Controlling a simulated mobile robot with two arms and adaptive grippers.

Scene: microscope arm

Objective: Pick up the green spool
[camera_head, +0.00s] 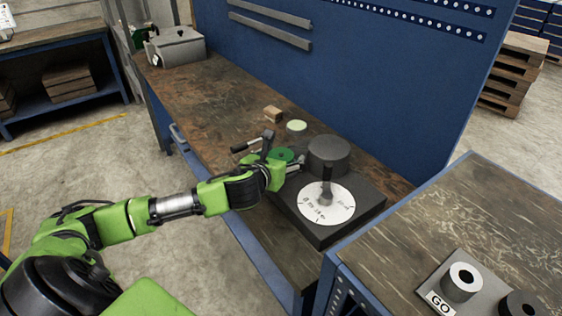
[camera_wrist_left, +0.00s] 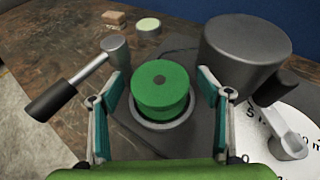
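The green spool (camera_wrist_left: 161,86) sits upright in a round grey holder (camera_wrist_left: 150,127) on the dark base of a device; in the head view the spool (camera_head: 281,154) is partly hidden by my left gripper. My left gripper (camera_wrist_left: 160,90) is open, with one finger on each side of the spool. Gaps show between the fingers and the spool. In the head view my left gripper (camera_head: 280,160) is over the device on the workbench. My right gripper is not in view.
A dark grey cylinder (camera_wrist_left: 245,52) stands close right of the spool, with a lever and white dial (camera_head: 325,203) nearby. A black-handled lever (camera_wrist_left: 75,82) is close left. A small wooden block (camera_head: 272,114) and pale disc (camera_head: 296,126) lie behind.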

